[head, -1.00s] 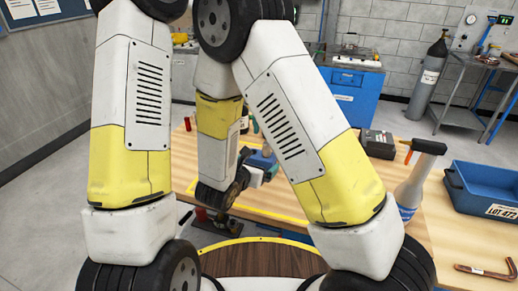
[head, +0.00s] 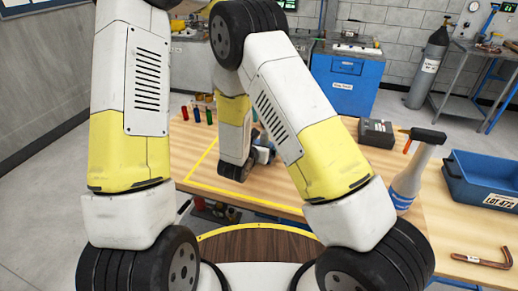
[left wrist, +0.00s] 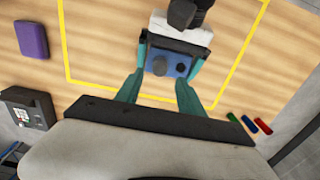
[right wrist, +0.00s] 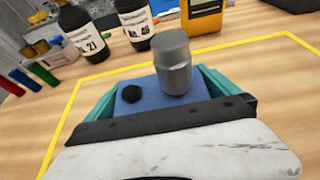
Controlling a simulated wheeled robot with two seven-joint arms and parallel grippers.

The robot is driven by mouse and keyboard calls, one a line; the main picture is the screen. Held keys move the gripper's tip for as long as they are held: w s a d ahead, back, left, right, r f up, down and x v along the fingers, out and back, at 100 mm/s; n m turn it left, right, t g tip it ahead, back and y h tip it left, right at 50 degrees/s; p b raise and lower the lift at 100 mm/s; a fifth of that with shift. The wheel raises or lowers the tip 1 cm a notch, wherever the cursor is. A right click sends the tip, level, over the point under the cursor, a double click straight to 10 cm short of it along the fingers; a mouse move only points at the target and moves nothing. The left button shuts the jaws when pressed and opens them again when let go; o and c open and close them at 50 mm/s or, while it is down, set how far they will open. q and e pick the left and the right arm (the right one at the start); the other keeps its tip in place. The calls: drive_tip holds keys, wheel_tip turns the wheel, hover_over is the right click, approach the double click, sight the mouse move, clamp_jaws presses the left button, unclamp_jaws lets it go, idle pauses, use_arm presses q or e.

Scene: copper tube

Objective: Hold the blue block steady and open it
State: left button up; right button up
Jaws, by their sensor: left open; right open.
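The blue block (right wrist: 148,88) lies on the table in the right wrist view, with a grey cylinder (right wrist: 175,65) and a black knob (right wrist: 131,94) on top. My right gripper (right wrist: 158,86) is open, its teal fingers on either side of the block; contact cannot be told. In the left wrist view, the blue block (left wrist: 165,64) is partly covered by the right gripper's dark body. My left gripper (left wrist: 162,82) is open, its fingertips apart, just short of the block. In the head view, only a small part of the block (head: 264,154) shows; my arms hide the grippers.
Yellow tape (right wrist: 62,128) frames the work area. Dark bottles (right wrist: 84,34) and a yellow meter (right wrist: 203,16) stand beyond the block. A spray bottle (head: 410,178), blue bin (head: 458,185) and copper pipe (head: 483,262) are to the right.

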sight(264, 132)
drive_tip(key=shift+w, duration=0.1)
drive_tip(key=c, duration=1.6)
use_arm(q)
drive_tip(key=shift+o, duration=0.7)
use_arm(e)
drive_tip(key=shift+c, duration=1)
use_arm(q)
wheel_tip(264, 132, up, 5)
drive_tip(key=m, duration=0.3)
wheel_tip(264, 132, down, 12)
drive_tip(key=shift+r, duration=0.1)
clamp_jaws()
drive_tip(key=shift+r, duration=0.2)
